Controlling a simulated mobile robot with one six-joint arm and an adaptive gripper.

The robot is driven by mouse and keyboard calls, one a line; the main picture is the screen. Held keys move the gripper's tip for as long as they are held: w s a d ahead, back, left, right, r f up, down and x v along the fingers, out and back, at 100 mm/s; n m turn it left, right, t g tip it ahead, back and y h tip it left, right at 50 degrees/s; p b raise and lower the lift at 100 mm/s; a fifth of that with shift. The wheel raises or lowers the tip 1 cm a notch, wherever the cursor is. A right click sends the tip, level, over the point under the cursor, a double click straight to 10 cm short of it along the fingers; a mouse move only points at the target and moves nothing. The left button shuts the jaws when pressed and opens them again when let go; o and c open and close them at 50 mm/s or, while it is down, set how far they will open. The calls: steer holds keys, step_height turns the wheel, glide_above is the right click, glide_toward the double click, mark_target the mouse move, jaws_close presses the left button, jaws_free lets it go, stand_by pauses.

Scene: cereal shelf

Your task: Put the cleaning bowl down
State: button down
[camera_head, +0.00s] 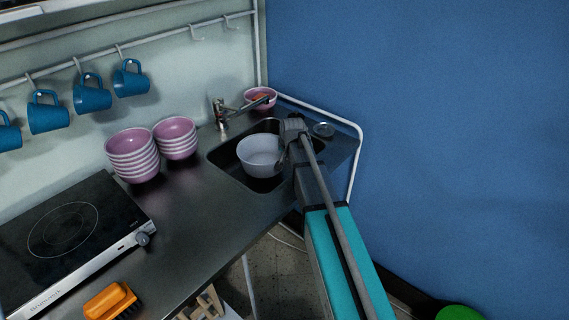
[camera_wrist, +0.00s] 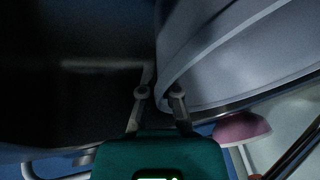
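The cleaning bowl, a plain pale grey bowl (camera_head: 259,152), is at the sink (camera_head: 226,158) in the head view, upright or nearly so. I cannot tell whether its base touches the sink floor. My gripper (camera_head: 284,152) is at the bowl's right side, partly hidden by my own arm. In the wrist view, the bowl (camera_wrist: 235,55) fills the upper right, and its rim runs down between the two fingers of my gripper (camera_wrist: 158,88). The fingers are close together on the bowl's wall. The fingertips are dark and partly hidden.
A faucet (camera_head: 219,112) and a small pink bowl (camera_head: 260,97) stand behind the sink. Two stacks of pink bowls (camera_head: 133,158) are left of it. A hob (camera_head: 70,235) and an orange brush (camera_head: 110,301) are nearer. A blue wall (camera_head: 430,130) rises at right. The counter's middle is clear.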

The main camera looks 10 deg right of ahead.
steer(key=shift+f+b, duration=0.9)
steer(key=shift+f, duration=0.3)
steer(key=shift+f, duration=0.2)
steer(key=c, duration=0.8)
jaws_free()
steer(key=shift+r, duration=0.2)
steer(key=p+v, duration=1.1)
steer(key=v, duration=0.1)
steer(key=shift+s, duration=0.1)
steer(key=s+a+f+n+g, duration=0.1)
steer(key=s+a+n+g, duration=0.1)
steer(key=s, duration=0.9)
steer(key=s+a+n+g, duration=0.1)
steer(key=s+n+g, duration=0.2)
steer(key=s, duration=0.8)
steer(key=shift+s+a+f+n, duration=0.15)
steer(key=shift+a+f+n, duration=0.25)
steer(key=shift+n, duration=0.1)
